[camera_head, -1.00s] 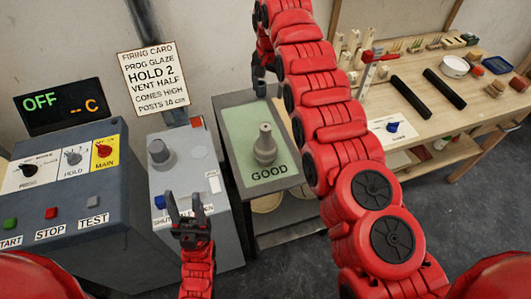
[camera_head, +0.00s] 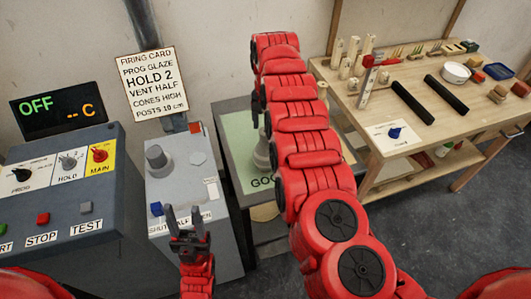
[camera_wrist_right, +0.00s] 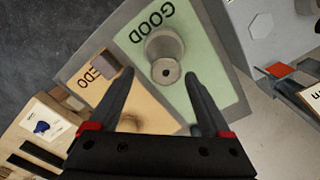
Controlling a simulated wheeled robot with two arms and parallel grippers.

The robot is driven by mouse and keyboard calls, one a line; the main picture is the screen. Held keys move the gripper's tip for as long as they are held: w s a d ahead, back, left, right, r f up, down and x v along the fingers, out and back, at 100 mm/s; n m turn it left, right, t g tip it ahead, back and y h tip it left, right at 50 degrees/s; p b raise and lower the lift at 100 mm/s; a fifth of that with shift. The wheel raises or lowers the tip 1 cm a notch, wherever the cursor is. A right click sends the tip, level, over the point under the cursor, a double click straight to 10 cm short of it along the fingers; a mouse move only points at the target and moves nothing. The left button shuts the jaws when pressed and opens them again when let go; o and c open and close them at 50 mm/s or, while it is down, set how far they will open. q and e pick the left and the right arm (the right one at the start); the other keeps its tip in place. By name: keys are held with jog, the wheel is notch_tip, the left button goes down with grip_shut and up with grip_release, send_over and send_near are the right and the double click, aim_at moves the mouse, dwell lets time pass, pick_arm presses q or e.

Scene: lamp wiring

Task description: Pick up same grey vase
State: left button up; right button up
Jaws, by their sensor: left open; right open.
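The grey vase (camera_head: 262,152) stands upright on the green GOOD area (camera_head: 236,130) of a grey-edged table. In the head view my right arm covers most of it. In the right wrist view the vase (camera_wrist_right: 165,56) is seen from above, with its round mouth showing, ahead of the open fingers and apart from them. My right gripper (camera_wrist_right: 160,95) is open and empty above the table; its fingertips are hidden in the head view. My left gripper (camera_head: 187,222) is open and empty, low in front of the kiln's side box.
An orange REDO area (camera_wrist_right: 130,105) with a small block (camera_wrist_right: 104,64) adjoins the green one. The grey control box (camera_head: 188,165) stands left of the vase's table. A wooden bench (camera_head: 400,140) with tools and two black bars is at right. A firing card (camera_head: 153,82) hangs behind.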

aim_at(265, 131)
jog(key=shift+f+p, duration=0.3)
jog(key=f, duration=0.3)
jog(key=f+p, duration=0.1)
jog(key=shift+a+f, duration=0.15)
jog(key=shift+a, duration=0.15)
jog(key=shift+w+a+f, duration=0.1)
jog(key=shift+f, duration=0.15)
grip_shut()
